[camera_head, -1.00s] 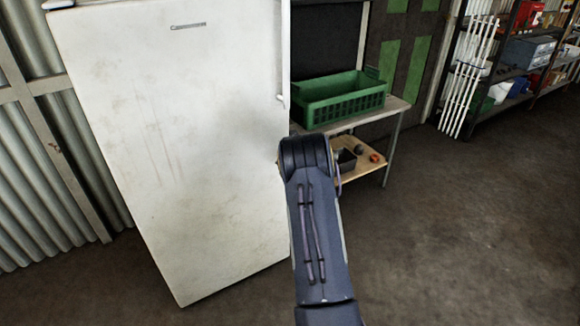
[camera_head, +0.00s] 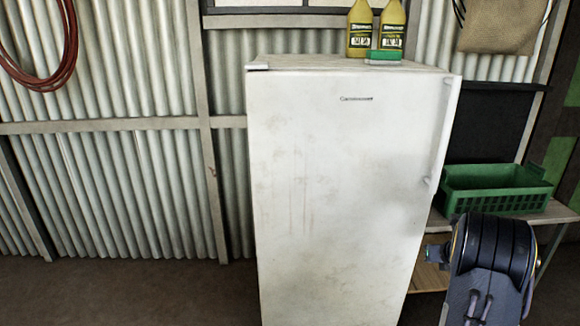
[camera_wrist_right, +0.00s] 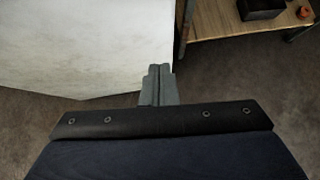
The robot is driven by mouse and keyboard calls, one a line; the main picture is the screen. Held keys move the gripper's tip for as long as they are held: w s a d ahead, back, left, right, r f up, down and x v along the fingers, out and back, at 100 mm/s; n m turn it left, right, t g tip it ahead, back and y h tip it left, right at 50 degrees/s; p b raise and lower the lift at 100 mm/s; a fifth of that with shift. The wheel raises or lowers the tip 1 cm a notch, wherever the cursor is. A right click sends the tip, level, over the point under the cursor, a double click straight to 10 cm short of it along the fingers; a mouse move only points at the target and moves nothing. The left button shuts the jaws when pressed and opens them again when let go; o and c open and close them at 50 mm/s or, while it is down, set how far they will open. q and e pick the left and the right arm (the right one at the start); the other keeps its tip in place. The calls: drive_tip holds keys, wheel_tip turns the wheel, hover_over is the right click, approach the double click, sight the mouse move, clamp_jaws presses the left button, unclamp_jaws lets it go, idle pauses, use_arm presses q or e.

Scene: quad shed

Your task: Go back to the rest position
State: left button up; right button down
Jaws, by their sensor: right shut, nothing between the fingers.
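My right arm (camera_head: 490,265) comes in at the lower right of the head view, in front of the workbench. Behind the fingertips in that view are the fridge's white side (camera_wrist_right: 85,45) and the dark floor. My left gripper is in neither view.
A white fridge (camera_head: 340,190) stands in the middle, its door shut. Two yellow-green bottles (camera_head: 361,28) and a green box (camera_head: 383,57) are on top. A green crate (camera_head: 495,190) sits on the workbench at right. Floor (camera_head: 130,295) is clear at left.

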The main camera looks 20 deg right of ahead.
drive_tip(key=s+a+r+m+t+h, duration=0.1)
drive_tip(key=s+a+r+m, duration=0.1)
drive_tip(key=a+r+m, duration=0.45)
drive_tip(key=s+a+r+m+h, duration=0.2)
drive_tip(key=a+r+m, duration=0.1)
drive_tip(key=r+m, duration=0.55)
drive_tip(key=s+a+f+m+g+y, duration=0.1)
drive_tip(key=s+a+f+m+y, duration=0.15)
drive_tip(key=s+a+m, duration=0.65)
drive_tip(key=s+a+f+m+g+y, duration=0.1)
drive_tip(key=s+a+m+y, duration=0.4)
drive_tip(key=a, duration=0.9)
drive_tip(key=s+a+f+m+g+y, duration=0.2)
drive_tip(key=s+a+m+y, duration=0.15)
drive_tip(key=s+a, duration=0.6)
wheel_tip(320, 180, up, 14)
drive_tip(key=w+a+p, duration=0.1)
drive_tip(key=p, duration=1.3)
drive_tip(key=shift+w+a+r+h, duration=0.15)
drive_tip(key=shift+w+a+h, duration=0.05)
drive_tip(key=shift+w+h, duration=0.1)
